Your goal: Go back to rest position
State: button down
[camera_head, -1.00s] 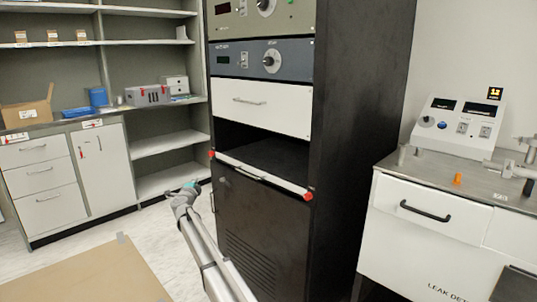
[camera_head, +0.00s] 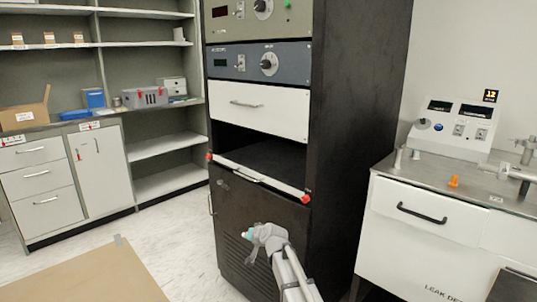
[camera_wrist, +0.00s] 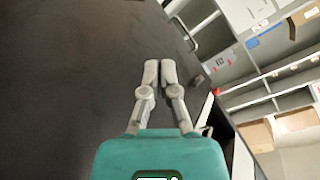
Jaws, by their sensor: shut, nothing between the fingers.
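My gripper (camera_wrist: 159,66) is shut and empty, its two grey fingers together in the middle of the wrist view. In the head view my arm reaches up from the bottom, and the gripper end (camera_head: 247,236) is in front of the lower door of the black rack cabinet (camera_head: 258,220). I cannot tell whether it touches the door. In the wrist view the dark cabinet surface (camera_wrist: 70,80) fills the left side.
The rack has an open bay with a white bar (camera_head: 258,177) with red ends along its front edge. Shelves (camera_head: 165,143) stand at the left, a leak detector cart (camera_head: 425,235) at the right. A brown board (camera_head: 85,275) lies on the floor at the lower left.

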jog(key=s+d+f+g+h, duration=0.2)
jog(key=s+d+f+g, duration=0.1)
jog(key=s+d, duration=0.6)
jog(key=s+d+f+g+h, duration=0.3)
jog(key=s+d, duration=0.4)
jog(key=s, duration=0.4)
jog(key=s+d+f+g+h, duration=0.2)
jog(key=s+d+g, duration=0.1)
jog(key=s+d, duration=0.55)
notch_tip(320, 180, up, 38)
jog(key=s+p, duration=0.1)
jog(key=p, duration=3.7)
jog(key=shift+s+d+f+n+g+p, duration=0.2)
jog(key=shift+s+n+g+p, duration=0.1)
jog(key=shift+s, duration=0.1)
